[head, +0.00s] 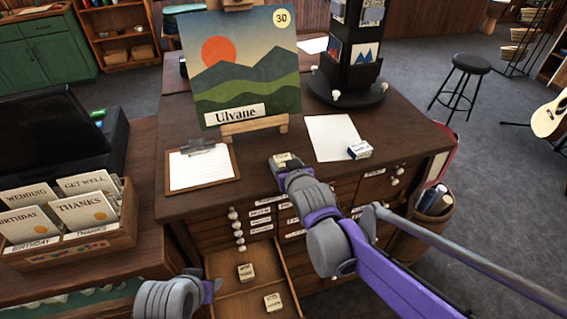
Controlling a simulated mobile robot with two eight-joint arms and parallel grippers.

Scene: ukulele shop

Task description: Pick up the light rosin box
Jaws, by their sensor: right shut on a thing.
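My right gripper (284,168) is over the front part of the dark wooden counter (225,203). It is shut on a small cream-coloured box (286,158), which looks like the light rosin box; its label is too small to read. The gripper partly covers the box, and I cannot tell whether it touches the counter top. Two similar pale boxes lie in the open drawer below, one further back (246,272) and one nearer (272,302). Part of my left gripper (212,290) shows low at the left, by the drawer; its fingers cannot be made out.
A clipboard (202,168), an "Ulvane" picture (240,68) on an easel and a dark rotating rack (347,85) stand on the counter. A card box (70,225) is at left.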

